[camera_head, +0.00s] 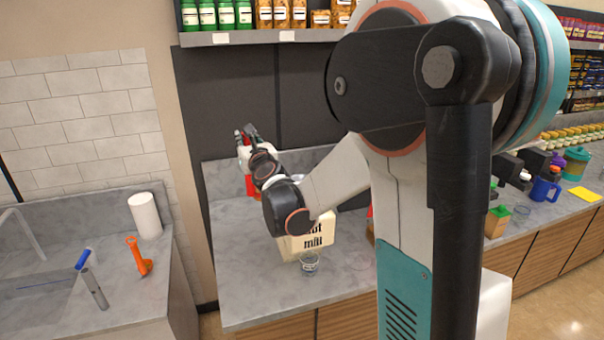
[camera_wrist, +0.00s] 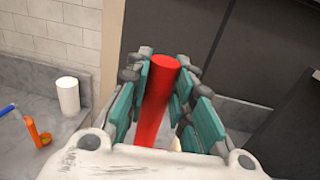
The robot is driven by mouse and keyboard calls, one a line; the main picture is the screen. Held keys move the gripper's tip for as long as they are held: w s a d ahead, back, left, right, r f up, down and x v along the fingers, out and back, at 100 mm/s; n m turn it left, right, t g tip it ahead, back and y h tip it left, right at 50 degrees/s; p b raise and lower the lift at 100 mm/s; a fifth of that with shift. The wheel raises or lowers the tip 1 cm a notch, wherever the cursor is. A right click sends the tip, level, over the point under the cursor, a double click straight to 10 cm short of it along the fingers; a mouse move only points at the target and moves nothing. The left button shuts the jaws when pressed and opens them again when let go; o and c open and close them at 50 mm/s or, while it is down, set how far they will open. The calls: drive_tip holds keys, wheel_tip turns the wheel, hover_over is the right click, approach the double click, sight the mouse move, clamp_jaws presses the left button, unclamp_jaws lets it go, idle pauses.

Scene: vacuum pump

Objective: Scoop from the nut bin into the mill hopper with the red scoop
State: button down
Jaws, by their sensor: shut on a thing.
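My gripper (camera_wrist: 160,90) is shut on the red scoop (camera_wrist: 155,105); its red cylindrical handle stands between the teal finger pads in the wrist view. In the head view my gripper (camera_head: 248,138) is above the back left of the counter, and a red part (camera_head: 251,186) shows just below it. The scoop's bowl and any load in it cannot be made out. The cream nut mill (camera_head: 318,240) stands on the counter, partly covered by my arm, which also hides its hopper. A small clear cup (camera_head: 309,263) stands in front of it. I cannot make out the nut bin.
At the left are a sink counter with a white paper roll (camera_head: 145,215), an orange tool (camera_head: 138,257) and a blue-and-grey tool (camera_head: 93,282). A shelf (camera_head: 260,38) of jars hangs above. A blue mug (camera_head: 544,190) stands at the right. The counter's front left is clear.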

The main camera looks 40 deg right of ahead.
drive_tip(key=shift+d+r, duration=0.5)
drive_tip(key=shift+r, duration=0.4)
drive_tip(key=shift+s+d+p, duration=0.1)
drive_tip(key=shift+p, duration=0.2)
